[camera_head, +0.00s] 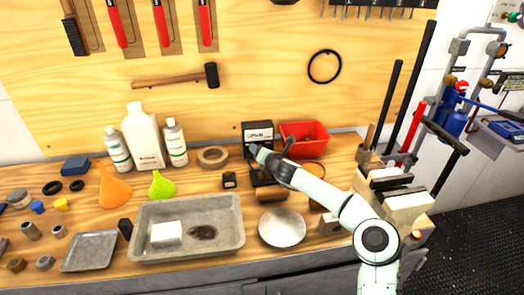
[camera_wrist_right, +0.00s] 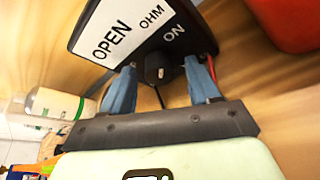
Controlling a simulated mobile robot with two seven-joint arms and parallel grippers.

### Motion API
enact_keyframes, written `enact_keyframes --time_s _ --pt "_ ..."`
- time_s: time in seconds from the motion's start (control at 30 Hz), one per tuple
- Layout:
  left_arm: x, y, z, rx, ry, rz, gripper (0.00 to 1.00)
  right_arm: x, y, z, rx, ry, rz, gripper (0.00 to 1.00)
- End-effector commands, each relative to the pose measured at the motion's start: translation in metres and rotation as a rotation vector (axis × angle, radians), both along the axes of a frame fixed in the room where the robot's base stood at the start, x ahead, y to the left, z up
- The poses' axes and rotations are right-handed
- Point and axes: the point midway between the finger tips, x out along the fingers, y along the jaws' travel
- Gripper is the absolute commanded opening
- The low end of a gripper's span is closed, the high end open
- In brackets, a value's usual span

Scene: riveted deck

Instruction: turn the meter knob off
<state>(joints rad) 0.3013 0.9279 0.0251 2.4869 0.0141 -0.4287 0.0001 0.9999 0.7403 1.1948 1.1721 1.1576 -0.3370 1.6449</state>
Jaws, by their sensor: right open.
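The meter (camera_head: 258,130) is a black box with a white label, standing at the back of the bench. In the right wrist view the meter (camera_wrist_right: 145,28) fills the top, with "OPEN", "OHM" and "ON" on its face. Its small dark knob (camera_wrist_right: 158,66) has a pale mark and sits between the two blue fingers of my right gripper (camera_wrist_right: 160,82). The fingers are apart, one on each side of the knob, close to the face; I cannot tell whether they touch it. In the head view my right gripper (camera_head: 256,151) partly hides the meter's front. My left gripper is out of view.
A red bin (camera_head: 304,133) stands right beside the meter. A tape roll (camera_head: 212,157) and white bottles (camera_head: 146,140) are to the left. A metal tray (camera_head: 187,207) and round dish (camera_head: 282,240) lie in front. A vise (camera_head: 405,200) is at the right.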

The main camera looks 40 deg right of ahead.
Motion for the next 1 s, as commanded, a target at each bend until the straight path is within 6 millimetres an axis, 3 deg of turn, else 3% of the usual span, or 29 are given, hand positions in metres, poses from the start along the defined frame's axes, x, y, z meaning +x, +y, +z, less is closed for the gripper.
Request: enact_keyframes --time_s 0.27,0.43,0.77,1.0 --pt "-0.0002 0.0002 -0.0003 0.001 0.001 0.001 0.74 0.0009 -0.0001 -0.0010 0.000 0.000 0.000 0.61" --pt "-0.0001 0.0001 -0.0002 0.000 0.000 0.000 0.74 0.0007 -0.0003 -0.0008 0.000 0.000 0.000 0.06" --pt "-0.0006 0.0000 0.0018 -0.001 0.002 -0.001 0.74 0.0007 0.0000 0.0002 -0.027 0.015 0.000 0.05" --pt "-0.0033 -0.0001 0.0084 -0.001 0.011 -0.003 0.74 0.0015 0.0016 0.0023 -0.138 0.074 0.000 0.05"
